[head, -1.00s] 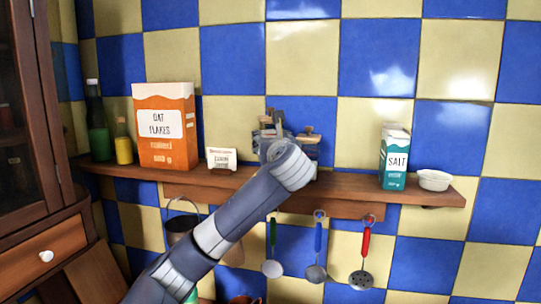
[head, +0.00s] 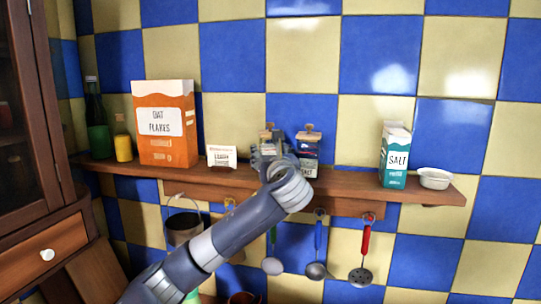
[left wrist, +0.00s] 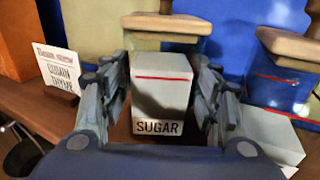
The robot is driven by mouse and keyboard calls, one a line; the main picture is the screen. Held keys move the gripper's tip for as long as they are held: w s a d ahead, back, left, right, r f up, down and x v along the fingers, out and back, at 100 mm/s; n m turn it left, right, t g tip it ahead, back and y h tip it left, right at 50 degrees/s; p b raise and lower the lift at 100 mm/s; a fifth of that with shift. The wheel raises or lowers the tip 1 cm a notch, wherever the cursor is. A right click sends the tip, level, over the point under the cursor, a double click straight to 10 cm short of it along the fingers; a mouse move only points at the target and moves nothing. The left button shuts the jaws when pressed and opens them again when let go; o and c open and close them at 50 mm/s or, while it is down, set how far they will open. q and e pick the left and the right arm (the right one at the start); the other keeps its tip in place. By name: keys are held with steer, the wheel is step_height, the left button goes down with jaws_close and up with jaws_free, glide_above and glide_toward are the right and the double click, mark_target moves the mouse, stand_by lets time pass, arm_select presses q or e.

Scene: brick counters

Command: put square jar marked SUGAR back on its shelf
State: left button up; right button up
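The square jar marked SUGAR (left wrist: 160,108) is pale, with a red line and a wooden lid. It is upright between the fingers of my left gripper (left wrist: 161,82), which look closed against its two sides. In the head view my left gripper (head: 272,156) is over the middle of the wooden shelf (head: 345,186) and hides most of the jar; the lid (head: 267,132) shows above it. I cannot tell whether the jar's base touches the shelf. My right gripper is in neither view.
A similar wooden-lidded jar (head: 308,152) stands close on the right. A small label card (head: 221,156), orange oat flakes box (head: 165,140) and bottles are left. Utensils hang below; shelf is clear before the carton.

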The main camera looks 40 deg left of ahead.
arm_select(q)
steer(key=shift+r, duration=0.1)
steer(key=shift+s+d, duration=0.2)
steer(key=shift+d, duration=0.1)
steer(key=b+v, duration=0.4)
steer(key=v, duration=0.7)
steer(key=shift+s+d, duration=0.15)
